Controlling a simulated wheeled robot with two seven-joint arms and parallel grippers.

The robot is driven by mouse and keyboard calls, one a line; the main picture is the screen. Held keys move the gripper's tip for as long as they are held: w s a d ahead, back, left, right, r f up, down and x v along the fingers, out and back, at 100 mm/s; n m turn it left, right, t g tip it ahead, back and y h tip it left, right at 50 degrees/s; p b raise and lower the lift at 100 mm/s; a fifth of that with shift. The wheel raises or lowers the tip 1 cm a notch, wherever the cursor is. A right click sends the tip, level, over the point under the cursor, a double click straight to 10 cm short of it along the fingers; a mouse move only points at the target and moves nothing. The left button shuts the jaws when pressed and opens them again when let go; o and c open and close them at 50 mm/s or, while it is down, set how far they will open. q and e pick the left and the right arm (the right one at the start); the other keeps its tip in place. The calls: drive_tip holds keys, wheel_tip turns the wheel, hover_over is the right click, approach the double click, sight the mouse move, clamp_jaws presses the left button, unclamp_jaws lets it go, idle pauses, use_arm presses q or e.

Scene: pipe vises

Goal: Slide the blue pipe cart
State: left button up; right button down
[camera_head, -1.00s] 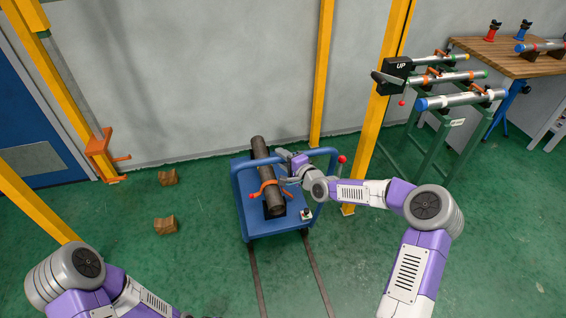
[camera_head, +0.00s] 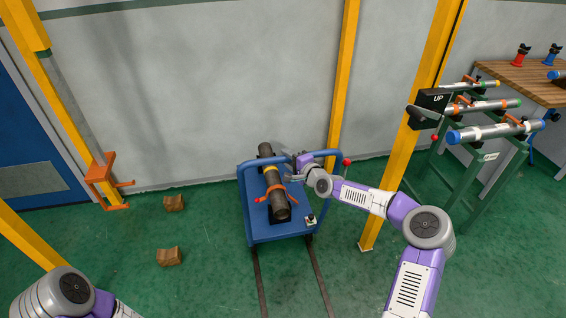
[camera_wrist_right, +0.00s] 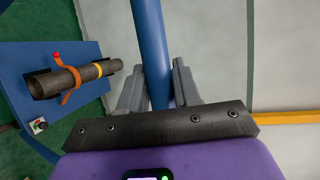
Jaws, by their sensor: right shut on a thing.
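The blue pipe cart (camera_head: 290,229) stands on the floor rails near the back wall, with a blue handle bar along its far side. A dark pipe (camera_head: 274,184) lies on the cart, held by an orange strap (camera_head: 279,190). My right gripper (camera_head: 296,166) is at the cart's handle. In the right wrist view its two grey fingers (camera_wrist_right: 158,88) close around the blue handle bar (camera_wrist_right: 151,45). The pipe also shows there (camera_wrist_right: 75,78), to the left. My left gripper is out of view; only part of my left arm shows at the lower left.
Two dark floor rails (camera_head: 320,280) run from the cart toward me. Two wooden blocks (camera_head: 168,256) lie on the floor to the left. Yellow posts (camera_head: 411,130) stand at the back and right. A green pipe rack (camera_head: 466,180) is at the right.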

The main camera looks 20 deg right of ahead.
drive_tip(key=shift+w+r, duration=0.1)
drive_tip(key=shift+r, duration=0.2)
drive_tip(key=c, duration=1.2)
unclamp_jaws()
drive_tip(key=o, duration=0.3)
drive_tip(key=shift+w+f, duration=0.2)
drive_tip(key=shift+s, duration=0.15)
drive_tip(key=shift+s+d, duration=0.15)
drive_tip(key=shift+s, duration=0.15)
drive_tip(key=p+v, duration=0.1)
drive_tip(key=v, duration=0.5)
drive_tip(key=shift+s+r+p, duration=0.2)
drive_tip(key=shift+s+p, duration=0.1)
drive_tip(key=shift+s, duration=0.05)
